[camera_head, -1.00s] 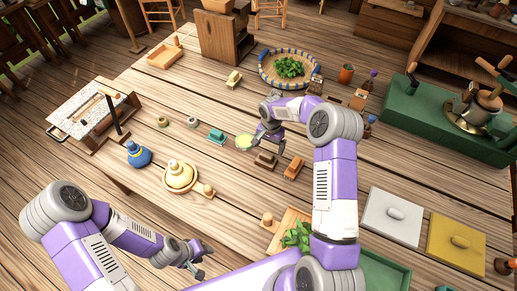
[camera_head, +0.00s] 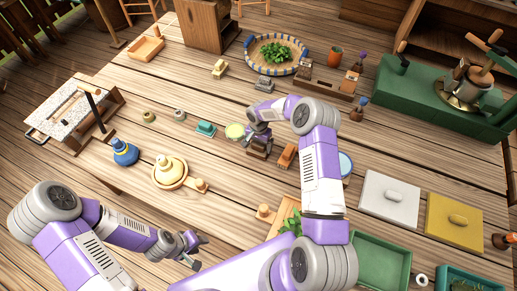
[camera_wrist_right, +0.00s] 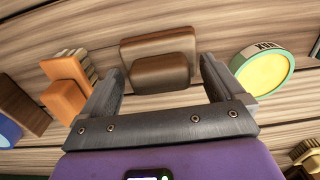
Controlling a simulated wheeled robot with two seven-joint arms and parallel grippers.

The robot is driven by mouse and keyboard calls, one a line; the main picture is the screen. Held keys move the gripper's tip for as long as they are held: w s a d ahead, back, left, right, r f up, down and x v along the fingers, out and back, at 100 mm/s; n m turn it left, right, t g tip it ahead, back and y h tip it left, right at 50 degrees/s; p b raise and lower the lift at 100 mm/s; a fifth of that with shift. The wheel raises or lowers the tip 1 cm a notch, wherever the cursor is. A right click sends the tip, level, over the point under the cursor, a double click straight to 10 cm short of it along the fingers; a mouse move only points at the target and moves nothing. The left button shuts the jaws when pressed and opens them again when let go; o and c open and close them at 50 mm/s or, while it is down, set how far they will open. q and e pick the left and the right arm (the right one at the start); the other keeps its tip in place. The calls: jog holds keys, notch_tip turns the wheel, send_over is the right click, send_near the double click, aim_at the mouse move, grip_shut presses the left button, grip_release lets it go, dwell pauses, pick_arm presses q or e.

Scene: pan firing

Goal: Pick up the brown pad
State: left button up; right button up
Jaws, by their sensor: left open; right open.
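The brown pad (camera_wrist_right: 158,62) is a dark brown block with a raised grip, lying on the wooden table. In the head view the brown pad (camera_head: 259,152) is partly hidden below my right gripper (camera_head: 257,137). In the right wrist view my right gripper (camera_wrist_right: 161,80) is open, with one finger on each side of the pad's raised grip. I cannot tell whether the fingers touch it. My left gripper (camera_head: 196,246) is open and empty, low at the left, away from the pad.
An orange-brown brush (camera_wrist_right: 66,88) lies left of the pad in the wrist view. A round green-rimmed yellow disc (camera_wrist_right: 263,72) is close on the right. A teal pad (camera_head: 205,129) lies further left in the head view. White (camera_head: 390,196) and yellow (camera_head: 453,221) slabs lie at right.

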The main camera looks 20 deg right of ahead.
aim_at(258, 144)
jog(key=c, duration=1.5)
notch_tip(258, 144, up, 10)
jog(key=shift+r, duration=0.1)
